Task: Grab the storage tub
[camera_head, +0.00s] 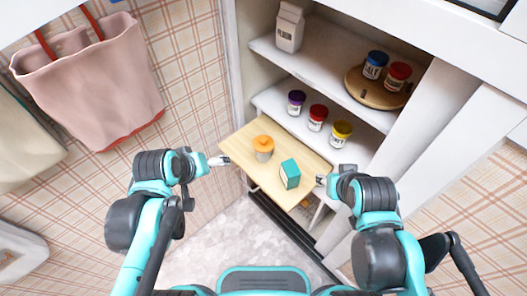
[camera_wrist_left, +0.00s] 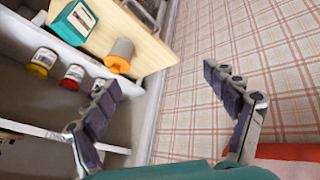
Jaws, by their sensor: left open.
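A small tub with an orange lid and a greyish body (camera_head: 263,149) stands on a pale wooden pull-out board (camera_head: 240,143). It also shows in the left wrist view (camera_wrist_left: 120,54), at upper left beyond the fingers. My left gripper (camera_head: 220,160) is at the left edge of the board, apart from the tub and to its left. Its fingers are spread wide and empty in the left wrist view (camera_wrist_left: 160,80). My right gripper (camera_head: 322,181) is at the board's right edge, near a teal carton (camera_head: 290,174); its fingers are too small to read.
The teal carton stands on the board, right of the tub. Behind, a shelf holds purple, red and yellow-lidded jars (camera_head: 317,117). The upper shelf holds a white carton (camera_head: 289,27) and a round wooden turntable (camera_head: 358,84) with two jars. A pink bag (camera_head: 90,85) hangs at left.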

